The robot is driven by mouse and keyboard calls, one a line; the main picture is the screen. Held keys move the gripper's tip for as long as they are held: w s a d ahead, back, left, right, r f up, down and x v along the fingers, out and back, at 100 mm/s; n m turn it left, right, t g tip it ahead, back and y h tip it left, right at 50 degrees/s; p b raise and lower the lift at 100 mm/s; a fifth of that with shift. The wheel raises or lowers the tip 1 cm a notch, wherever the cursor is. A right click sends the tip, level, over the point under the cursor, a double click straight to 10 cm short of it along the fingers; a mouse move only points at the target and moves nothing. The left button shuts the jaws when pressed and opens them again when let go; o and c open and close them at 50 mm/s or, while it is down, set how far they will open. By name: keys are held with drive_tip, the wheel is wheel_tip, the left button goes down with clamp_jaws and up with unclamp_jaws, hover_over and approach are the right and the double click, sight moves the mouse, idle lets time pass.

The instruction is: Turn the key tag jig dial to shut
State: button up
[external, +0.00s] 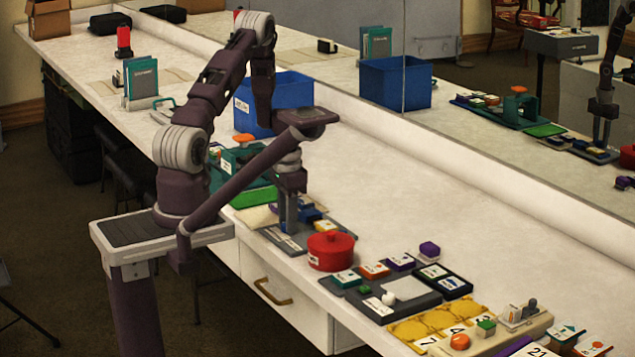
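My gripper (289,230) points down at a dark grey board (330,238) on the bench, which carries small blue and yellow pieces. Its fingertips are low over the board or touching it; I cannot tell which. Whether the fingers are apart or closed is too small to tell. No label reading key tag jig is legible, and I cannot make out a dial; the gripper may hide part of the board. A beige fixture (520,335) with an orange knob (460,342) and a green block stands at the front right, but I cannot tell whether it is the jig.
A red round pot (331,252) stands close right of the board. Beyond it are a grey tray (395,300) and a yellow numbered board (420,328). A green fixture (228,165) and blue bin (285,95) stand behind. A mirror backs the bench; its middle is clear.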

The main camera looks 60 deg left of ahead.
drive_tip(key=shift+n, duration=0.4)
clamp_jaws()
drive_tip(key=n, duration=0.3)
drive_tip(key=shift+n, duration=0.4)
drive_tip(key=n, duration=0.5)
drive_tip(key=shift+n, duration=0.3)
drive_tip(key=n, duration=0.9)
drive_tip(key=shift+a+n, duration=0.1)
drive_tip(key=shift+n, duration=0.4)
drive_tip(key=o, duration=1.1)
unclamp_jaws()
drive_tip(key=shift+r, duration=0.1)
